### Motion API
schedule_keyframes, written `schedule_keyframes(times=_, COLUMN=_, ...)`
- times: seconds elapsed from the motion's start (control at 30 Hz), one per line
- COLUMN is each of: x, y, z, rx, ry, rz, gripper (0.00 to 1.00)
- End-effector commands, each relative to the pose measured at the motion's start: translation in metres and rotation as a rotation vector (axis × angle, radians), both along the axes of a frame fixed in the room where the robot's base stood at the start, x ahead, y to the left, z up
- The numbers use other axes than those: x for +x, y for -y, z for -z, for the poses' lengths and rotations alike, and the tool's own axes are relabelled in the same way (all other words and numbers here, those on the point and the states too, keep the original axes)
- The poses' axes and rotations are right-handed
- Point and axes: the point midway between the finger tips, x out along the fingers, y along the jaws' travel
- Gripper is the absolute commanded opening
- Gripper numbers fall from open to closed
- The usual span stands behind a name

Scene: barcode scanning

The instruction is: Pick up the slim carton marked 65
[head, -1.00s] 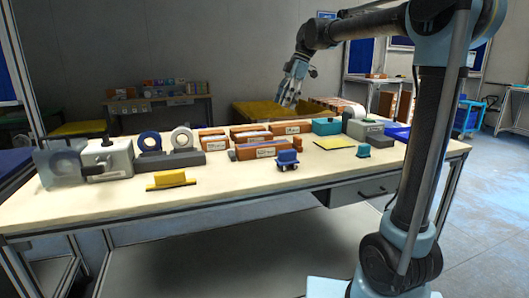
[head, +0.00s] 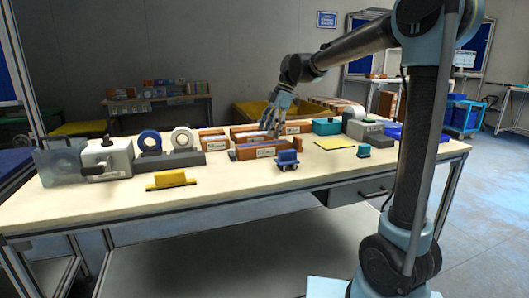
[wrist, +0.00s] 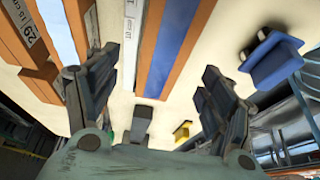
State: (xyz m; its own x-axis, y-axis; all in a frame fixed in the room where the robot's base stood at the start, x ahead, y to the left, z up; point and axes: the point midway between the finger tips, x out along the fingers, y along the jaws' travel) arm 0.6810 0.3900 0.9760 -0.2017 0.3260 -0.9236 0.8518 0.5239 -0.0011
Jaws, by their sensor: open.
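Several orange-brown cartons with white labels lie in a group at the middle of the table. I cannot read a 65 on any label for certain. One slim carton (head: 262,150) lies at the front of the group; in the wrist view, what looks like the same carton (wrist: 169,45) shows orange sides and a grey-blue strip, between the lines of my fingers. Another carton (wrist: 40,35) with a partly legible label lies left of it. My gripper (head: 269,130) is open and empty, pointing down above the cartons; its spread fingers (wrist: 146,90) show in the wrist view.
A small blue wheeled block (head: 287,160) stands close in front of the cartons. Tape rolls (head: 165,141) stand left, a yellow block (head: 170,179) front left. A teal box (head: 326,126) is right. The table's front strip (head: 240,190) is mostly clear.

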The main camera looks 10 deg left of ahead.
Motion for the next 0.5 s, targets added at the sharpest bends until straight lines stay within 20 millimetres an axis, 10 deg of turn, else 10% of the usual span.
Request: schedule_keyframes(times=0.5, x=-0.012, y=-0.014, z=0.048, rx=0.001, ry=0.001, rz=-0.001, gripper=0.75)
